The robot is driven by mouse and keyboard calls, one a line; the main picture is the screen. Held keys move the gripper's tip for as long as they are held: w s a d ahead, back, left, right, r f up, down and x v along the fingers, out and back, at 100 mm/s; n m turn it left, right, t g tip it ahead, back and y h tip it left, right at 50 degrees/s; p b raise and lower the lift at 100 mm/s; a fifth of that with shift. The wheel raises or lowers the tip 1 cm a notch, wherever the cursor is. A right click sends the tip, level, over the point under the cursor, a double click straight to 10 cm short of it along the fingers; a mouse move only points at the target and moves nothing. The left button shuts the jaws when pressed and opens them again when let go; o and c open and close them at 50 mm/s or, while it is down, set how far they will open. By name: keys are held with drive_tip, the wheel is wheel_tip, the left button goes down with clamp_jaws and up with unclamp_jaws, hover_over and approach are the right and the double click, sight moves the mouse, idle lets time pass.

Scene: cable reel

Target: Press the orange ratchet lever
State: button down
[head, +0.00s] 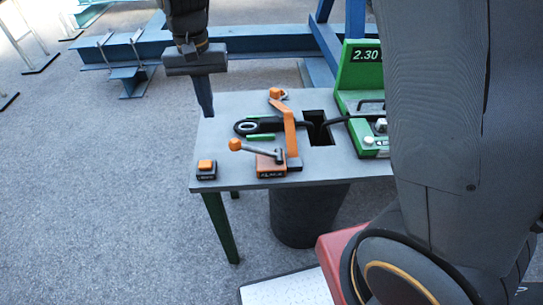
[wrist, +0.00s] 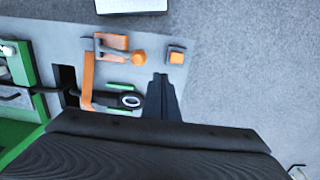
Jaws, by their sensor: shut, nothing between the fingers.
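A lever with an orange knob (head: 235,145) and a grey rod is set on an orange base (head: 270,167) with a dark label, whose wording I cannot make out, at the table's front. Beside it, an orange bar (head: 289,128) runs back across the table. The knob (wrist: 138,57) and the bar (wrist: 88,75) also show in the wrist view. My gripper (head: 206,114) is shut and empty, fingers pointing down at the table's back left corner. It is apart from the lever, behind and left of it. The fingertips (wrist: 160,76) show in the wrist view.
A black box with an orange button (head: 206,167) sits at the front left corner. A black cable with a ringed end (head: 246,128) lies behind the knob. A rectangular opening (head: 318,128) and a green machine reading 2.30 (head: 362,60) are to the right. Blue beams (head: 250,42) stand behind.

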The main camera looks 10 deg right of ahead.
wheel_tip(320, 180, up, 5)
drive_tip(key=y+b, duration=0.2)
drive_tip(key=b, duration=0.5)
hover_over(235, 140)
drive_tip(key=w+d, duration=0.2)
drive_tip(key=d, duration=0.1)
drive_tip(key=shift+s+d+r, duration=0.1)
drive_tip(key=shift+s+r, duration=0.15)
drive_tip(key=shift+s, duration=0.05)
drive_tip(key=a+f, duration=0.1)
drive_tip(key=f, duration=0.3)
drive_tip(key=f+p, duration=0.1)
drive_tip(key=f, duration=0.4)
drive_tip(key=s+a+f+p, duration=0.1)
drive_tip(key=f, duration=0.3)
drive_tip(key=shift+s+a+f, duration=0.1)
drive_tip(key=shift+a+f, duration=0.2)
drive_tip(key=shift+f, duration=0.1)
